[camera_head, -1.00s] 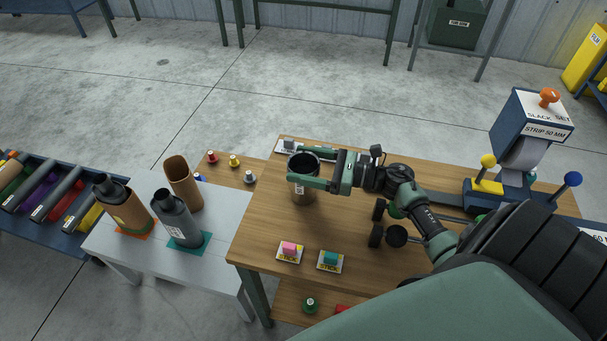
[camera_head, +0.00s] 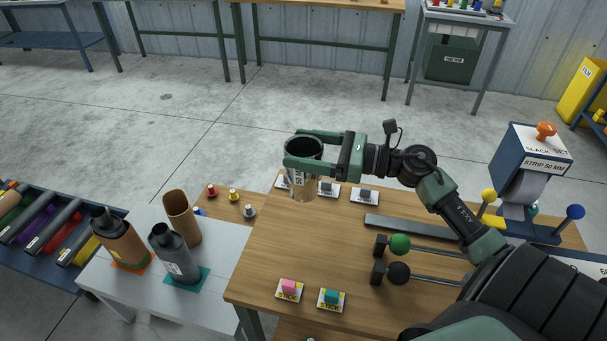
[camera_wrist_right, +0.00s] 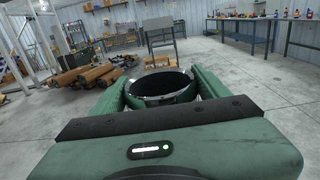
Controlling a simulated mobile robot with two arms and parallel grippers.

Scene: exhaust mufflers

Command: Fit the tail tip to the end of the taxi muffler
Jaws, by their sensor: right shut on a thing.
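My right gripper (camera_head: 292,149) is shut on an open-topped round sleeve (camera_head: 303,188) with a dark inside, a tan, shiny lower body and a white label. It looks like the tail tip and is upright above the wooden table's far left part. In the right wrist view the rim of the sleeve (camera_wrist_right: 160,88) sits between both fingers. On the pale side table stand a tan muffler with a dark neck (camera_head: 120,240) on an orange mat and a grey muffler (camera_head: 175,255) on a teal mat. I cannot tell which is the taxi muffler. My left gripper is not in view.
A brown open tube (camera_head: 182,215) stands behind the grey muffler. A blue strip dispenser (camera_head: 535,165) stands right. The wooden table's left middle (camera_head: 270,240) is clear.

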